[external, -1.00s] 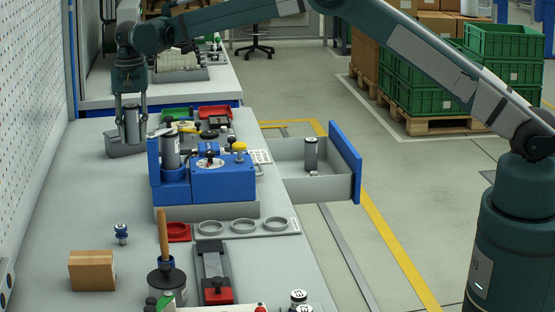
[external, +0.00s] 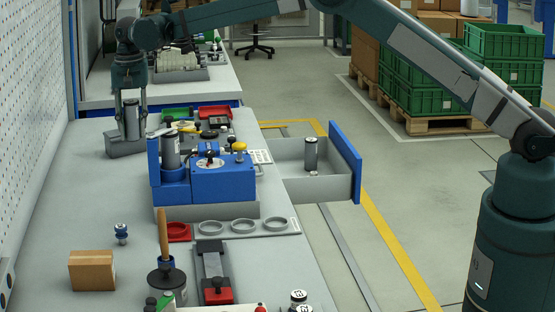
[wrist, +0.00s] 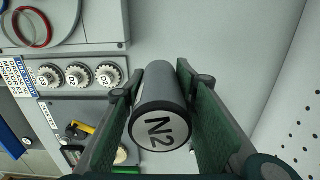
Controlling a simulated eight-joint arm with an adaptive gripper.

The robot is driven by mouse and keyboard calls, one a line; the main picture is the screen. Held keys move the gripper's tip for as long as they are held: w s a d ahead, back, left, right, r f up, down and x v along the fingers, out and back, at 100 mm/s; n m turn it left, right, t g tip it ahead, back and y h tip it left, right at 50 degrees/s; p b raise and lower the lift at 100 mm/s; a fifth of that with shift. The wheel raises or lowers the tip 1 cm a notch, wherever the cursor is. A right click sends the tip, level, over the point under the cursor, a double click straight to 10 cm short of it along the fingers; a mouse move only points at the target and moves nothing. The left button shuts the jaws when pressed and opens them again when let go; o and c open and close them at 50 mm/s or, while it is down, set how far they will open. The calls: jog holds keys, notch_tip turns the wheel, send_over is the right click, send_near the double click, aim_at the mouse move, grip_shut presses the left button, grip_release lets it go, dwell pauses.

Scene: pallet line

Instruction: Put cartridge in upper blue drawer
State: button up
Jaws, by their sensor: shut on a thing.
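A dark grey cylindrical cartridge (wrist: 162,100) with a white end marked N2 is between the fingers of my gripper (wrist: 158,82) in the wrist view. In the external view my gripper (external: 132,103) points down at the far left of the bench, shut on this cartridge (external: 132,121). The cartridge is at a grey block (external: 122,146); I cannot tell whether it still sits in it. A drawer with a blue front (external: 345,160) is pulled out to the right of the bench. A dark cylinder (external: 311,154) stands inside its grey tray.
A blue fixture (external: 222,183) holding another grey cylinder (external: 171,152) stands between my gripper and the drawer. Green and red trays (external: 214,113) lie behind it. A cardboard box (external: 91,270) and a rack with round holes (external: 243,226) are nearer. A pegboard wall (external: 30,120) borders the left.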

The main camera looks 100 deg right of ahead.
aim_at(134, 110)
jog(key=r, duration=0.5)
jog(key=shift+s+d, duration=0.3)
jog(key=s+d+m+b, duration=0.1)
jog(key=s+d, duration=0.4)
jog(key=s, duration=0.4)
jog(key=s+d+r+m+b, duration=0.1)
jog(key=s+d+b, duration=0.1)
jog(key=s+d, duration=0.45)
jog(key=s+d+m+b, duration=0.1)
jog(key=s+d, duration=0.3)
jog(key=s, duration=0.7)
jog(key=s+d+f+m+b, duration=0.1)
jog(key=s+d+m+b, duration=0.1)
jog(key=s, duration=1.6)
jog(key=s+d+m+b, duration=0.2)
jog(key=s, duration=1.6)
notch_tip(134, 110, down, 25)
jog(key=shift+w+a, duration=0.15)
jog(key=shift+f, duration=0.15)
jog(key=shift+f+b, duration=0.5)
jog(key=shift+f, duration=2.55)
